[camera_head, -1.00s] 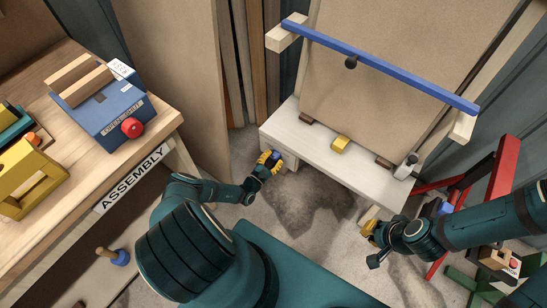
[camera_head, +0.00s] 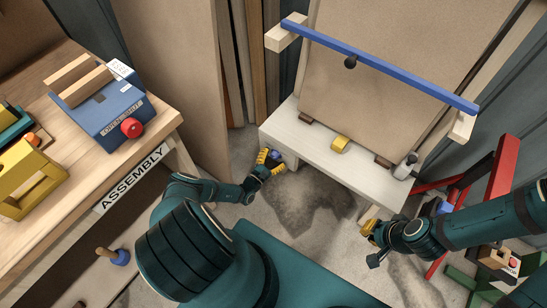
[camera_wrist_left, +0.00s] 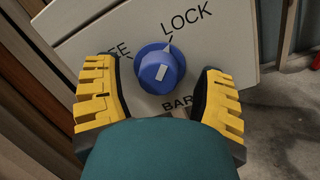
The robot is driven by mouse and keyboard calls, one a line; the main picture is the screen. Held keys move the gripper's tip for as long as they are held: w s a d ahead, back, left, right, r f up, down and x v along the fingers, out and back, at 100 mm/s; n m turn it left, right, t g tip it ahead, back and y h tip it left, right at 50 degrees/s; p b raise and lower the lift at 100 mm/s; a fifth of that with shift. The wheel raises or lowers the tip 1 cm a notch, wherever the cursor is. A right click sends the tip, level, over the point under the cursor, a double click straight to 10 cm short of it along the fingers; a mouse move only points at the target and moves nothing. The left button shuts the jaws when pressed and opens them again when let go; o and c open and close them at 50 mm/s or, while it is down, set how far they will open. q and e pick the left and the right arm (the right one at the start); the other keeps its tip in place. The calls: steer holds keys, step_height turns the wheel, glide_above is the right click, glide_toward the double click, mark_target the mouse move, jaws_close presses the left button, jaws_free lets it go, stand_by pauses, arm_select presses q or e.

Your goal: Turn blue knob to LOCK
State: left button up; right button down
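The blue knob (camera_wrist_left: 160,68) sits on a pale panel (camera_wrist_left: 215,50) in the left wrist view. The white mark on its face tilts up and slightly right, roughly toward the word LOCK. FREE, partly hidden, is at its upper left and BAR, partly covered, below. My left gripper (camera_wrist_left: 160,103) is open, with one yellow finger on each side of the knob and gaps between. In the head view my left gripper (camera_head: 270,162) is at the bench's left end with the knob between its fingers. My right gripper (camera_head: 369,228) is below the bench's right side; its opening is unclear.
The white bench (camera_head: 330,158) carries a large brown board (camera_head: 375,75) behind a blue bar (camera_head: 380,66). The assembly table (camera_head: 160,125) stands left; a red frame (camera_head: 500,170) stands right. Concrete floor shows between.

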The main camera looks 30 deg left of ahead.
arm_select(q)
steer(key=shift+s, duration=0.1)
steer(key=s+a+f, duration=0.1)
steer(key=s, duration=1)
steer(key=shift+s+f, duration=0.2)
steer(key=shift+s, duration=0.15)
steer(key=shift+s, duration=0.1)
